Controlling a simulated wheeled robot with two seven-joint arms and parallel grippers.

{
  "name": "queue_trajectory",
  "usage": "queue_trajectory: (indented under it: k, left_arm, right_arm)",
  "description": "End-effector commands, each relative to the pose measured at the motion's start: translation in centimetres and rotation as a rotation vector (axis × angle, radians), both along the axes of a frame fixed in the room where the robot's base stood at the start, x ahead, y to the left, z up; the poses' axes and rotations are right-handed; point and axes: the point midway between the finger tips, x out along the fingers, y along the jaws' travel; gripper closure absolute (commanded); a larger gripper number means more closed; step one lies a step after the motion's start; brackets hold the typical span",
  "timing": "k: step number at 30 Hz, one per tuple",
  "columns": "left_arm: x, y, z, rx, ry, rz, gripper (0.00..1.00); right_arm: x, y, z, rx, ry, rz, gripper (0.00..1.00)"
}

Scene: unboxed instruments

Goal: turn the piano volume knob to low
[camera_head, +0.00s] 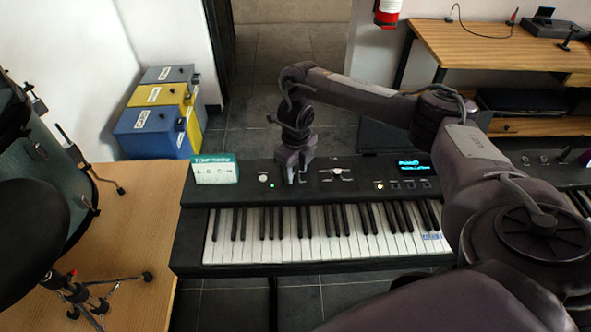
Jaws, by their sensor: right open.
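The black piano keyboard (320,262) stands across the middle, its control panel behind the keys. A round pale knob (263,177) shows on the panel's left part, with a small green light beside it. I cannot read its label, and I cannot tell which way it is turned. My right gripper (297,180) points down over the panel, just right of this knob and apart from it. Its jaws are open, and it hides the patch of panel beneath it. I cannot tell whether it touches the panel or whether another knob is under it. My left gripper is out of view.
A green-and-white card (215,169) stands on the panel's left end. A lit display (412,166) and small buttons sit to the right. Drums crowd the left edge. Blue and yellow boxes (158,112) stand behind. My right arm covers the keyboard's right side.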

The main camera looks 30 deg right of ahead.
Motion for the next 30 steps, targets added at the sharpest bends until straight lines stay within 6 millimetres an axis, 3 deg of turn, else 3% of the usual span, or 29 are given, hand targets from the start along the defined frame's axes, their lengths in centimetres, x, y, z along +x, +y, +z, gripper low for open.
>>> queue_trajectory:
  k: [5, 15, 23, 30]
  left_arm:
    - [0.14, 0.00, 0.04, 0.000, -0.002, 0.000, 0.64]
    - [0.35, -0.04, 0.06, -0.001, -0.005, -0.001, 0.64]
    - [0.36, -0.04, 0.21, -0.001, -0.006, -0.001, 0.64]
    - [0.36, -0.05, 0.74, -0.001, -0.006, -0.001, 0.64]
  right_arm:
    - [0.01, 0.01, 0.02, 0.000, 0.000, 0.000, 0.59]
    - [0.01, 0.01, 0.03, 0.000, 0.000, 0.000, 1.00]
    - [0.00, 0.02, 0.07, 0.000, 0.000, -0.026, 1.00]
    - [-0.02, 0.00, 0.10, -0.002, 0.003, -0.147, 1.00]
